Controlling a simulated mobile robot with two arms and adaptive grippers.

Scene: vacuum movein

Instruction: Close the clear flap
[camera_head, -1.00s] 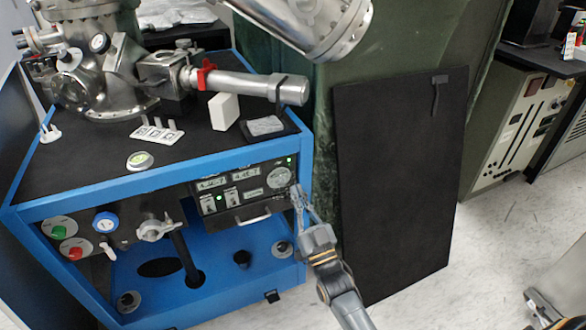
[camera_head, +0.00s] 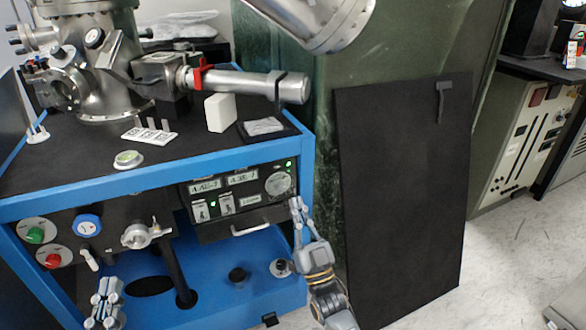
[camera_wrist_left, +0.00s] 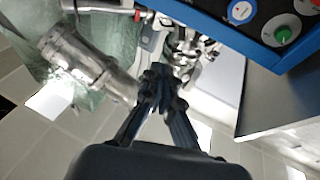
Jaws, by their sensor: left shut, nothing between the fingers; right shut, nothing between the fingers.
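The instrument panel (camera_head: 238,190), with lit displays and a round dial, is set in the front of the blue-framed cart in the head view. A pale handle (camera_head: 250,229) sits on a dark strip at its lower edge. I cannot clearly make out the clear flap's sheet or its angle. My right gripper (camera_head: 297,203) is shut and empty, just right of the panel's lower right corner; I cannot tell whether it touches. My left gripper (camera_head: 108,288) is shut and empty at the lower left, in front of the cart; its closed fingers also show in the left wrist view (camera_wrist_left: 160,88).
The cart (camera_head: 200,161) carries metal vacuum parts and a white block (camera_head: 220,112). Valves and a green button (camera_head: 36,235) are at its left front. A black board (camera_head: 405,190) leans to the right of my right gripper. Open floor lies at the far right.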

